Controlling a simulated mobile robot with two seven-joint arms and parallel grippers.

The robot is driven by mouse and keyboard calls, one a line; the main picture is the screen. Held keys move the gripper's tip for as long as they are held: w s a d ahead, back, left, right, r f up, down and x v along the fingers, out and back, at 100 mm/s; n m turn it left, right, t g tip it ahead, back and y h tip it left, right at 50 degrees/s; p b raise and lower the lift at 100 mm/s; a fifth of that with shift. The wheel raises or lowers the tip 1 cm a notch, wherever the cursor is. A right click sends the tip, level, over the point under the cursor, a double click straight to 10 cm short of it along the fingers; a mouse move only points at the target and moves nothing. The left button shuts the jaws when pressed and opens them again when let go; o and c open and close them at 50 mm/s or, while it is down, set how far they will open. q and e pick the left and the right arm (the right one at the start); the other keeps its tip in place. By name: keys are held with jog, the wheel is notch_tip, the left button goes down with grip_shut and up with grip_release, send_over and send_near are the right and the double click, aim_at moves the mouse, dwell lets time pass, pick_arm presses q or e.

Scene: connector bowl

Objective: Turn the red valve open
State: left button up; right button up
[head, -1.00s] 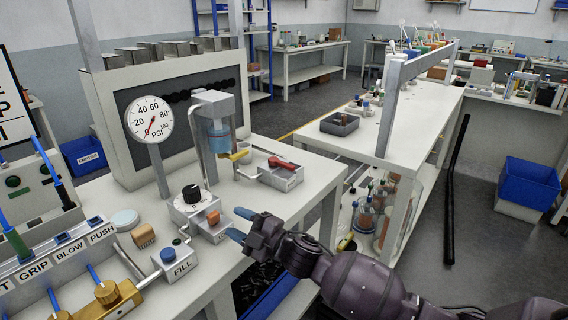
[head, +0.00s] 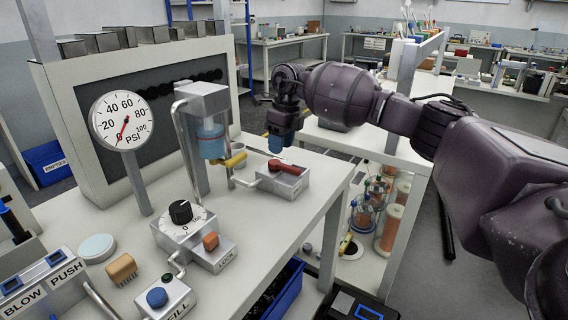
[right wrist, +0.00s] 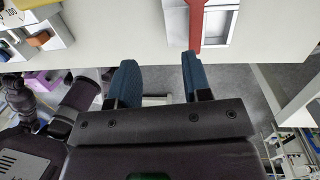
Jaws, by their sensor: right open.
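The red valve (head: 283,166) is a red lever handle on a grey block at the right part of the bench; its handle also shows at the top of the right wrist view (right wrist: 208,14). My right gripper (head: 275,144) points down just above and behind the valve in the head view, its blue fingertips close to the handle. In the right wrist view the two blue fingers (right wrist: 158,72) are apart with nothing between them; the red handle lies beyond the right-hand fingertip. I cannot tell whether they touch. My left gripper is not in view.
A pressure gauge (head: 121,121), a black dial (head: 181,212) and an orange button (head: 211,241) are farther left. The bench's front edge (head: 330,215) is close to the valve block.

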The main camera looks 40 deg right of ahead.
aim_at(292, 167)
jog(key=d+r+h, duration=0.2)
jog(key=d, duration=0.2)
notch_tip(292, 167, down, 9)
jog(key=shift+w+a+r+b, duration=0.1)
jog(key=shift+w+b, duration=0.05)
jog(key=shift+b, duration=0.4)
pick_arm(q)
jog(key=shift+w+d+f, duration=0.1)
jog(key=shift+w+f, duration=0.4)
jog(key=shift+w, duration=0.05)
pick_arm(e)
jog(key=shift+f, duration=0.8)
jog(key=shift+m, duration=0.3)
grip_shut()
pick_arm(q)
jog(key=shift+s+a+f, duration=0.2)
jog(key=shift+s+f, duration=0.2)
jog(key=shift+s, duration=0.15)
